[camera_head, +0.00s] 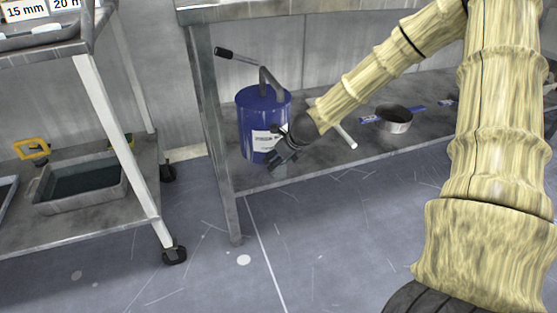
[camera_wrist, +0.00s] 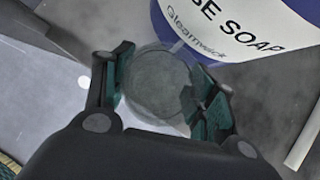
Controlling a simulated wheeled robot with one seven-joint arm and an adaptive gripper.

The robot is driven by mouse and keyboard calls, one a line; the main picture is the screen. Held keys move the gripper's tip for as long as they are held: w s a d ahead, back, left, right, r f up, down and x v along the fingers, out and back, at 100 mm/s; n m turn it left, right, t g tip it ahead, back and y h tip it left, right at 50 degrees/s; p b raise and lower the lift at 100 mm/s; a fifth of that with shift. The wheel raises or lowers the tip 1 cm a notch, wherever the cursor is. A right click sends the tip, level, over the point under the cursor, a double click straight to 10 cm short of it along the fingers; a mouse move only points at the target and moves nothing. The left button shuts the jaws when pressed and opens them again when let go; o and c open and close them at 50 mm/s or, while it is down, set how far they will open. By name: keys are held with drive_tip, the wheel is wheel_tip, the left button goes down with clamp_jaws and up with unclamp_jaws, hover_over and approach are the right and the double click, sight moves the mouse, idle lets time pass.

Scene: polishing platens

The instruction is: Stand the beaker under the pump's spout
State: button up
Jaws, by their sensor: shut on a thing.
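The blue pump can (camera_head: 262,105) stands on the lower shelf of the bench, with a white label and a grey bent pipe (camera_head: 272,80) on top that looks like its spout. In the wrist view its soap label (camera_wrist: 225,30) is close beyond my gripper. My gripper (camera_head: 283,156) is low at the can's front right. In the wrist view its teal-padded fingers are shut around the round, clear grey beaker (camera_wrist: 158,85), seen from above. In the head view the beaker (camera_head: 279,170) shows only faintly below the fingers. I cannot tell whether it touches the shelf.
The pump's black-gripped lever (camera_head: 224,53) sticks out left. A bench leg (camera_head: 222,150) stands left of the can. A white rod (camera_head: 345,137) and a round metal pan (camera_head: 393,120) lie right on the shelf. A cart with a grey tray (camera_head: 85,190) stands at left.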

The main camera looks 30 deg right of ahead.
drive_tip(key=shift+f, duration=0.15)
drive_tip(key=o, duration=1)
drive_tip(key=shift+s+r+p, duration=0.15)
drive_tip(key=shift+r+p, duration=0.15)
drive_tip(key=shift+r, duration=0.25)
drive_tip(key=shift+p+v, duration=2.8)
drive_tip(key=shift+v, duration=2.8)
